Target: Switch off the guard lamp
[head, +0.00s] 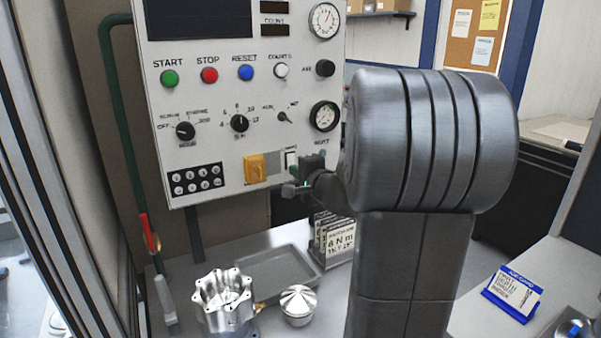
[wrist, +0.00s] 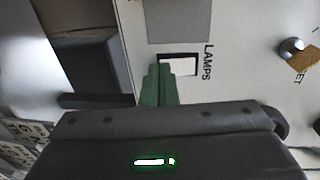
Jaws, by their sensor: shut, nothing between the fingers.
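In the wrist view the label LAMPS stands beside a white rocker switch (wrist: 181,65) in a black frame on the pale panel. The rocker also shows in the head view (head: 291,160), low on the panel's right side. My gripper (wrist: 164,72) is shut and empty, its green fingers pointing at the switch and covering part of its near edge. I cannot tell whether the tips touch it. In the head view my gripper (head: 300,187) is just below the switch, close to the panel. I cannot make out a lit guard lamp or which way the rocker is tilted.
A yellow block (head: 255,168) sits left of the switch, and a key switch (head: 285,117) is above it. Rows of buttons and knobs fill the panel. Below, a grey tray (head: 275,270), a machined housing (head: 222,298) and a round metal part (head: 298,305) stand on the bench.

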